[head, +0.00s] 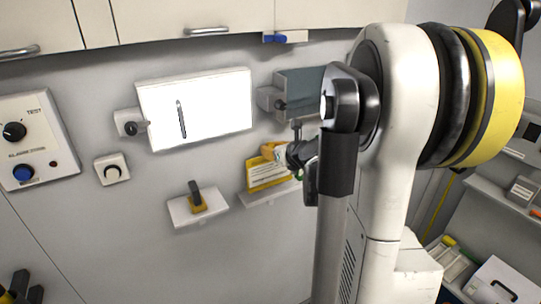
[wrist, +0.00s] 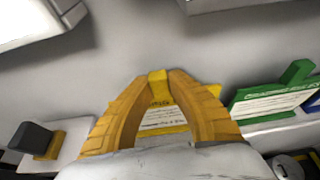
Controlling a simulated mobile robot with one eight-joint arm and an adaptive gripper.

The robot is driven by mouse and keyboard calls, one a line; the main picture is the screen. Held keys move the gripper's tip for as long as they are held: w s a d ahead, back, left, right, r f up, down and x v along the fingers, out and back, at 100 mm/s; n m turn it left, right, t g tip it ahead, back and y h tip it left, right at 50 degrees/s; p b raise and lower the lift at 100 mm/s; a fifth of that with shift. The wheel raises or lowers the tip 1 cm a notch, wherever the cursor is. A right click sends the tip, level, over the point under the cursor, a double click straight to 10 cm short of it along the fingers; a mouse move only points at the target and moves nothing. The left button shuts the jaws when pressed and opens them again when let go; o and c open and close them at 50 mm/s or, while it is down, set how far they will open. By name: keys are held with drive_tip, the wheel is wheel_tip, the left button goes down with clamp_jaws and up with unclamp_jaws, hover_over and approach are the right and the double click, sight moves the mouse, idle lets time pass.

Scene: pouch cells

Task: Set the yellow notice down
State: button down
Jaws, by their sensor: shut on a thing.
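The yellow notice (head: 267,174) is a small upright card with a white printed face, in front of the wall at the centre of the head view. In the wrist view the yellow notice (wrist: 163,118) shows between my orange fingers. My gripper (wrist: 157,77) is shut on the tab at its top. In the head view my gripper (head: 274,151) is at the notice's upper edge, partly hidden by my arm. A white wall ledge (head: 262,199) lies right under the notice. I cannot tell whether the notice touches it.
A green notice (wrist: 270,105) stands on the ledge to the right, with a blue one (wrist: 313,104) at the edge. A small white shelf with a black-handled switch (head: 197,199) is to the left. A white lit panel (head: 215,110) is above.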

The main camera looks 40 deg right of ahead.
sight(270, 165)
wheel_tip(270, 165, down, 2)
drive_tip(key=shift+w+d+f, duration=0.1)
drive_tip(key=shift+f, duration=0.05)
drive_tip(key=shift+f, duration=0.15)
drive_tip(key=c, duration=1.4)
unclamp_jaws()
